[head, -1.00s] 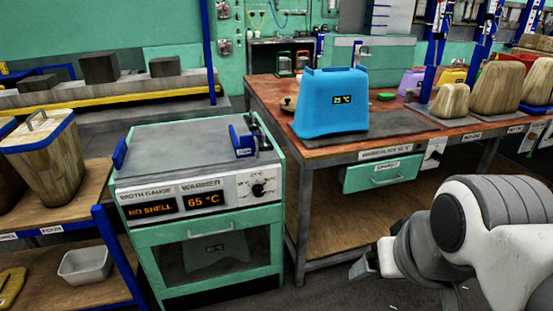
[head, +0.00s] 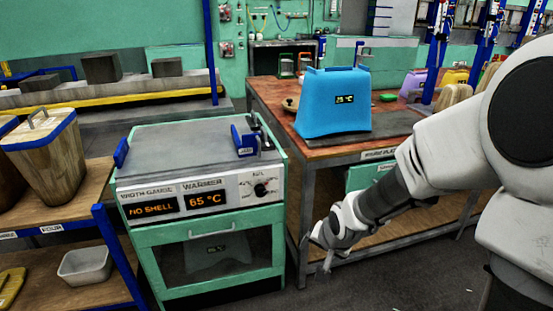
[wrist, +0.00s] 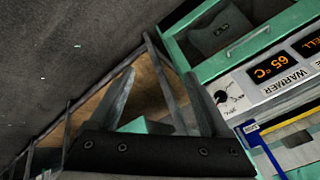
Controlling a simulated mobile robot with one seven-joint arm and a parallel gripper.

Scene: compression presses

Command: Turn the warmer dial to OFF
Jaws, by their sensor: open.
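The warmer dial (head: 261,189) is a black knob on a white plate at the right end of the warmer's front panel. The dial also shows in the wrist view (wrist: 221,97), just right of my right-hand finger. Its printed marks are too small to read. The warmer (head: 215,230) is a green cabinet with a grey top, and its display (head: 204,200) reads 65 °C. My gripper (head: 324,264) hangs low to the right of the warmer, apart from the dial. In the wrist view my gripper (wrist: 160,80) has its fingers spread with nothing between them.
A workbench (head: 290,115) with a blue shell (head: 333,105) stands right of the warmer, behind my arm. A wooden shelf (head: 88,190) with a wooden shell stands at the left. A blue bracket (head: 243,140) sits on the warmer's top. Floor is free before the warmer.

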